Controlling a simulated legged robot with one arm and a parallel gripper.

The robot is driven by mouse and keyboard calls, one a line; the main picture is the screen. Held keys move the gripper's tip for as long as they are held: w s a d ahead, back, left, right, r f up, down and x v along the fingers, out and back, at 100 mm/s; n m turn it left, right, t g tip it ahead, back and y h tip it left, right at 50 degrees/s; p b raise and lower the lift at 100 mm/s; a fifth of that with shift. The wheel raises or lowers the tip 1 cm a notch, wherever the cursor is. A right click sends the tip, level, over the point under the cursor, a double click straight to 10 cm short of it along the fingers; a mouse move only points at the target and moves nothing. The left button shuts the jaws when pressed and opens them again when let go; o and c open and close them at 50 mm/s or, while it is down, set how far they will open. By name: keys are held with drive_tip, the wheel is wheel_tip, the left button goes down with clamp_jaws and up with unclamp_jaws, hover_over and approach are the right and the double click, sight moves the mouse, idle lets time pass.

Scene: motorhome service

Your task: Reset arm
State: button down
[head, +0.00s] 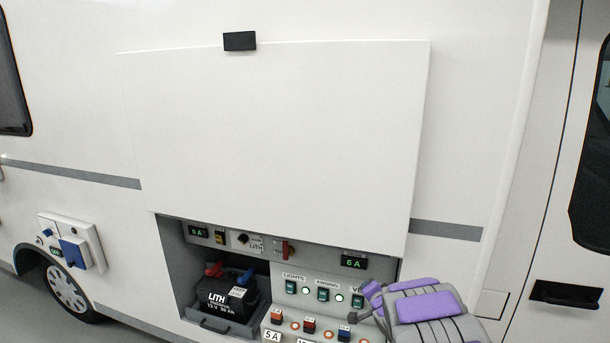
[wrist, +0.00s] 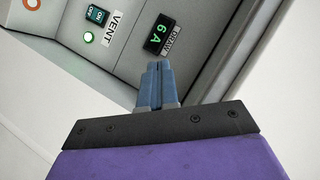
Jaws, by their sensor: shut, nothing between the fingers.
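My gripper (head: 356,317) is in front of the right lower part of the open service compartment, in the head view. In the wrist view, its two blue-grey fingers (wrist: 156,85) are together and hold nothing. They point toward the compartment's panel, near a green "6 A" display (wrist: 159,33). I cannot tell whether the fingertips touch the panel. My purple and grey arm comes in from the bottom right and hides part of the panel's lower right corner.
A white hatch (head: 270,130) is raised above the compartment. Inside are a black LITH battery (head: 228,298), lit switches (head: 323,294) and several fuses (head: 309,325). A blue-capped socket box (head: 75,250) is at left. A dark door handle (head: 567,295) is at right.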

drive_tip(key=s+d+r+n+g+h+b, duration=0.2)
drive_tip(key=s+g+b, duration=0.15)
drive_tip(key=s, duration=0.85)
drive_tip(key=s+d+r+n+g+h+b, duration=0.1)
drive_tip(key=s+d+g+h+b, duration=0.2)
drive_tip(key=s, duration=0.9)
drive_tip(key=s+a+f+n+g+y+b, duration=0.1)
drive_tip(key=s+a+n+g, duration=0.1)
drive_tip(key=s, duration=0.9)
drive_tip(key=s+a+n+g+y+b, duration=0.1)
drive_tip(key=s+a, duration=0.4)
drive_tip(key=s, duration=0.7)
drive_tip(key=s+a+f+n+g+y+b, duration=0.1)
drive_tip(key=s+a+n+g, duration=0.2)
drive_tip(key=s, duration=0.8)
drive_tip(key=n+g, duration=0.1)
drive_tip(key=g, duration=0.1)
drive_tip(key=shift+s+a+f+g, duration=0.2)
drive_tip(key=shift+a+f+g, duration=0.15)
drive_tip(key=shift+a, duration=0.25)
drive_tip(key=shift+d, duration=0.1)
